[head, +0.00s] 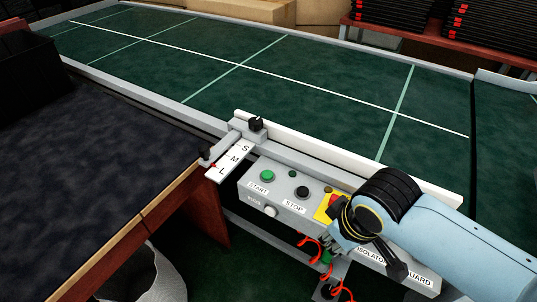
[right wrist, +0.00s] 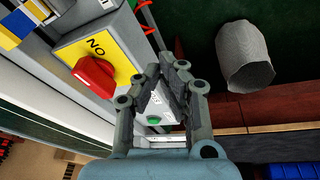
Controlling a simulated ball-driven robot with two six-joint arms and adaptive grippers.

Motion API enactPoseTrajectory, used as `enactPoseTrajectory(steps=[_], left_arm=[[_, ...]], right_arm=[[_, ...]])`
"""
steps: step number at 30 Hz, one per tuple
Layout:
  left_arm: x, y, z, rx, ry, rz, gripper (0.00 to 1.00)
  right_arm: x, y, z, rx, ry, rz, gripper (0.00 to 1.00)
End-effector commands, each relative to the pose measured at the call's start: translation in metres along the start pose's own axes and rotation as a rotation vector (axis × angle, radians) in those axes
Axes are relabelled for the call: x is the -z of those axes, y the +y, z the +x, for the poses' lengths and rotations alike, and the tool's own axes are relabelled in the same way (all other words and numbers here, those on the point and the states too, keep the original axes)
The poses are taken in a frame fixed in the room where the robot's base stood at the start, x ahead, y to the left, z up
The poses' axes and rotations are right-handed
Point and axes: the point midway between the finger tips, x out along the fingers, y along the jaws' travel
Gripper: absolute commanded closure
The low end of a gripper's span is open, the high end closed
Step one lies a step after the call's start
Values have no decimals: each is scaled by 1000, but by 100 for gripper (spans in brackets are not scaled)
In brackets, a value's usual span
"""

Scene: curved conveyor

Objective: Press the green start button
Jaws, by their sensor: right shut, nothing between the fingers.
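The green start button (head: 267,175) sits on the grey control box (head: 250,190), above a START label, left of the black stop button (head: 302,192). It is uncovered in the head view. My right gripper (head: 332,243) is shut and empty at the right part of the box, to the right of and apart from the start button. In the right wrist view my right gripper (right wrist: 167,70) has its fingertips close together. A green round part (right wrist: 153,120) shows between the fingers there; I cannot tell which one it is. My left gripper is not in view.
A red rotary switch (right wrist: 95,75) on a yellow plate lies close beside my right gripper. Red cables (head: 308,240) hang below the box. A lever with an S-M-L scale (head: 232,160) stands left of the start button. The green conveyor belt (head: 250,80) runs behind.

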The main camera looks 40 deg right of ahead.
Motion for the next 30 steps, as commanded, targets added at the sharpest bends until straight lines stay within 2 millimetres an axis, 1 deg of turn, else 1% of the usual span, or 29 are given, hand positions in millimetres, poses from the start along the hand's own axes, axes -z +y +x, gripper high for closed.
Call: enactPoseTrajectory(steps=[1, 3, 6, 11, 12, 14, 15, 17, 20, 26, 30], left_arm=[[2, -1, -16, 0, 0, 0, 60], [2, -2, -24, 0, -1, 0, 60], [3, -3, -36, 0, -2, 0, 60], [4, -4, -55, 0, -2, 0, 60], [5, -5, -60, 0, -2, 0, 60], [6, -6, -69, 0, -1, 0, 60], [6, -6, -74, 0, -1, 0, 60], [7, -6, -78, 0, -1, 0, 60], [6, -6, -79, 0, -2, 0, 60], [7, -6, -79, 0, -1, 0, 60], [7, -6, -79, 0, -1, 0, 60]], right_arm=[[11, 2, -30, 0, 11, -4, 100], [20, 2, -56, 1, 21, -10, 100], [32, 3, -89, 3, 38, -22, 100], [52, 4, -134, 10, 72, -60, 100], [58, 4, -143, 12, 84, -77, 100], [70, 4, -156, 17, 109, -113, 100], [82, 4, -160, 22, 133, -148, 100], [99, 3, -155, 28, 170, -210, 100], [124, 2, -135, 33, 228, -303, 100], [176, 6, -85, 16, 352, -477, 100], [216, 14, -47, -29, 449, -599, 100]])
